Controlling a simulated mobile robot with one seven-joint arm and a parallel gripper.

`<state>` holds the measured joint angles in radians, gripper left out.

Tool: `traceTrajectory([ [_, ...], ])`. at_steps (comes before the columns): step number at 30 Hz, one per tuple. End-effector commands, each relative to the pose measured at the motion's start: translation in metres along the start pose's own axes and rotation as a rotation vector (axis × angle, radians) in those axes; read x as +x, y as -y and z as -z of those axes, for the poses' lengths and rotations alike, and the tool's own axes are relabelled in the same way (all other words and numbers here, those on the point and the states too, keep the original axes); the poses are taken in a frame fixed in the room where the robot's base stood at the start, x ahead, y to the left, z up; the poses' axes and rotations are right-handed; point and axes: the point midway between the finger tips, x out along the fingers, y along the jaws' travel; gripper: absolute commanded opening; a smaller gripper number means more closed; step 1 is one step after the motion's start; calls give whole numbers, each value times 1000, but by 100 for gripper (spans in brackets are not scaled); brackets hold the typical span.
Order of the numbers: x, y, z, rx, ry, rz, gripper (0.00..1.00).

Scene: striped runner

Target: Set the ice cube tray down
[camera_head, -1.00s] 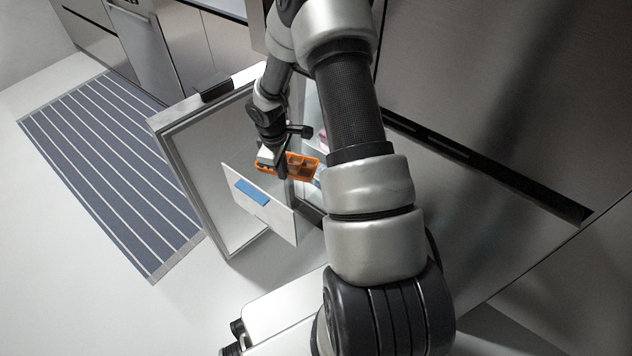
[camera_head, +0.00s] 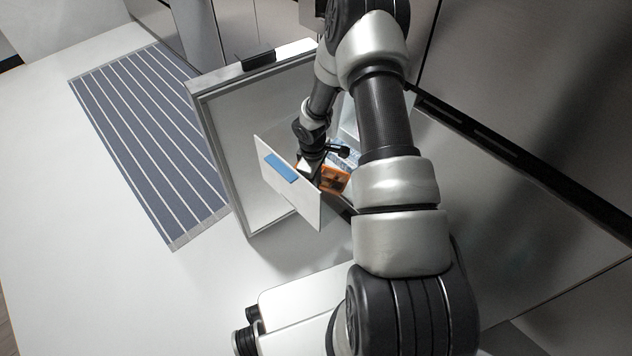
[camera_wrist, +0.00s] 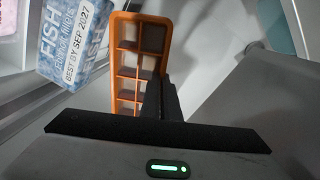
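The orange ice cube tray (camera_head: 336,180) has several compartments and shows just behind the white panel with a blue strip (camera_head: 307,203). In the wrist view the tray (camera_wrist: 124,62) extends away from my gripper (camera_wrist: 162,98), whose dark fingers are at its right edge. My gripper in the head view (camera_head: 320,175) appears shut on the tray's edge. The fingertip contact is partly hidden. I cannot tell whether the tray touches a surface beneath it.
A blue-and-white fish package (camera_wrist: 76,45) lies left of the tray in the wrist view. The open appliance door (camera_head: 228,150) stands to the left.

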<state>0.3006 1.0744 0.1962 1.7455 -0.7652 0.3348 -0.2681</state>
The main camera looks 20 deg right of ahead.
Motion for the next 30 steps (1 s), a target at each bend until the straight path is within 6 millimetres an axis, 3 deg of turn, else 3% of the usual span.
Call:
traceTrajectory([
  [9, 3, -1, 1, 0, -1, -2, 0],
  [12, 1, -1, 0, 0, -1, -1, 19],
  [13, 1, 0, 0, 0, -1, -1, 21],
  [22, -1, -1, 0, 0, -1, -2, 21],
  [26, -14, -2, 1, 1, -2, -3, 21],
  [30, -43, -2, 1, 1, -2, -4, 21],
])
